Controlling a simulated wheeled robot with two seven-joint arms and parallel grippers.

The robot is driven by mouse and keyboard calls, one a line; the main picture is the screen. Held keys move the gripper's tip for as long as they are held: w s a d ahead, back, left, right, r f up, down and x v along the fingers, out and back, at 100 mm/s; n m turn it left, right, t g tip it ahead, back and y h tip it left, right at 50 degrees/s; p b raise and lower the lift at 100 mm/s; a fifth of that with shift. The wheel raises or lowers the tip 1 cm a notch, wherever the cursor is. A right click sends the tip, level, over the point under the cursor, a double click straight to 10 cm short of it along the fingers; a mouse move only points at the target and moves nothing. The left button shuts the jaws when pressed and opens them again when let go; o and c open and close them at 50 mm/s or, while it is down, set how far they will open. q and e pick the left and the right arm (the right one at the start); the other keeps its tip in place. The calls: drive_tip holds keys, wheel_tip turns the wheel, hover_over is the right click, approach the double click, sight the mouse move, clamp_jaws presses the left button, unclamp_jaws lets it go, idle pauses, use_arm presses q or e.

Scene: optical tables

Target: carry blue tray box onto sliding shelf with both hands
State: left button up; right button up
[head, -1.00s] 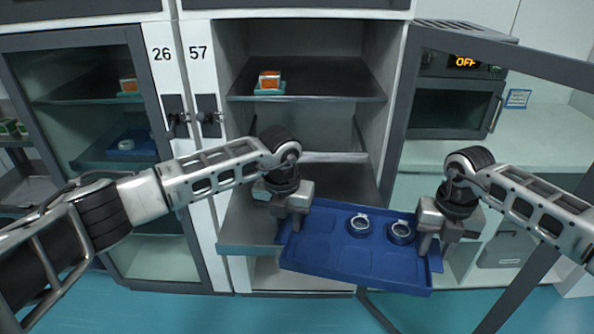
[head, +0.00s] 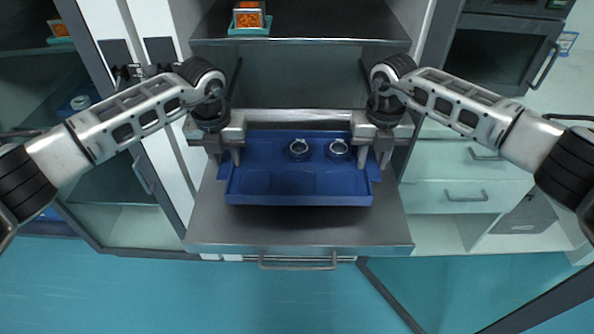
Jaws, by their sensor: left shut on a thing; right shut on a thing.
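The blue tray box (head: 298,188) is level over the pulled-out metal sliding shelf (head: 300,232), within its width. I cannot tell whether its underside touches the shelf. Two round metal-rimmed pieces (head: 299,149) and (head: 339,149) sit in the tray's back row. The front compartments look empty. My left gripper (head: 227,158) is shut on the tray's left end. My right gripper (head: 373,158) is shut on its right end. The fingers partly hide the tray's ends.
An upper shelf (head: 300,27) above the tray holds an orange-and-white item (head: 249,17). The sliding shelf has a front handle (head: 298,262). An open door stands at left, and a white drawer unit (head: 466,195) stands at right. Bare shelf shows in front of the tray.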

sight(227, 165)
use_arm(q)
drive_tip(key=shift+r, duration=0.15)
use_arm(e)
drive_tip(key=shift+d+r, duration=0.1)
drive_tip(key=shift+r, duration=0.05)
use_arm(q)
drive_tip(key=shift+f, duration=0.2)
use_arm(e)
drive_tip(key=shift+w+f, duration=0.1)
drive_tip(key=shift+f, duration=0.1)
